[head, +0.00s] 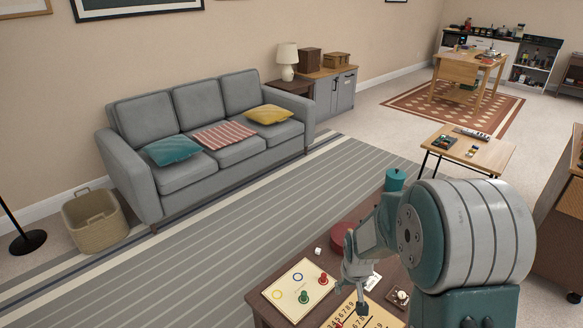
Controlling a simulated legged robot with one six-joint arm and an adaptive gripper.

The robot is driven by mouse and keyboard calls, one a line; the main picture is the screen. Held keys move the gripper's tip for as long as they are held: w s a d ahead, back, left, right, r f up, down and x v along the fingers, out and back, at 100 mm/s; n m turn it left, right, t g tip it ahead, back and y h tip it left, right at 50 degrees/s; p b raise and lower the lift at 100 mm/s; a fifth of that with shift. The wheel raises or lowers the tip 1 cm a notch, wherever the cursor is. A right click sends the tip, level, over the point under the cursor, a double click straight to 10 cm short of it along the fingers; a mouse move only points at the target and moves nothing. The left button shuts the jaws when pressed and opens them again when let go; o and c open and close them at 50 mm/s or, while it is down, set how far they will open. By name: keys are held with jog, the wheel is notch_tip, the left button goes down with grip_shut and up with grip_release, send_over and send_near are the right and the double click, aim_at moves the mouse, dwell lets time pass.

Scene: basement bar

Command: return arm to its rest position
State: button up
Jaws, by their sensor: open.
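My arm fills the lower right of the head view. It reaches forward and down over a dark wooden table (262,312). My gripper (362,302) hangs at the arm's end, pointing down above a yellow number board (382,318). The fingers are small and partly merge with the board behind them. I see nothing held between them. My arm hides part of the table's right side.
A cream board (290,285) with green and red pieces lies left of my gripper. A red round thing (341,236) and a teal canister (395,180) stand behind. A grey sofa (215,130) and a side table (490,156) are farther off. Striped rug between is clear.

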jog(key=s+r+t, duration=0.1)
jog(key=s+r, duration=0.3)
jog(key=r, duration=0.4)
jog(key=s+r+t, duration=0.1)
jog(key=s+r, duration=0.3)
jog(key=r, duration=0.5)
jog(key=s+r+t, duration=0.1)
jog(key=s+r, duration=0.3)
jog(key=s, duration=0.3)
jog(key=s+r, duration=0.3)
jog(key=s, duration=0.4)
jog(key=shift+s+d+r+m+t, duration=0.2)
jog(key=shift+r+m+t, duration=0.15)
jog(key=shift+m+t, duration=0.05)
jog(key=shift+d, duration=0.1)
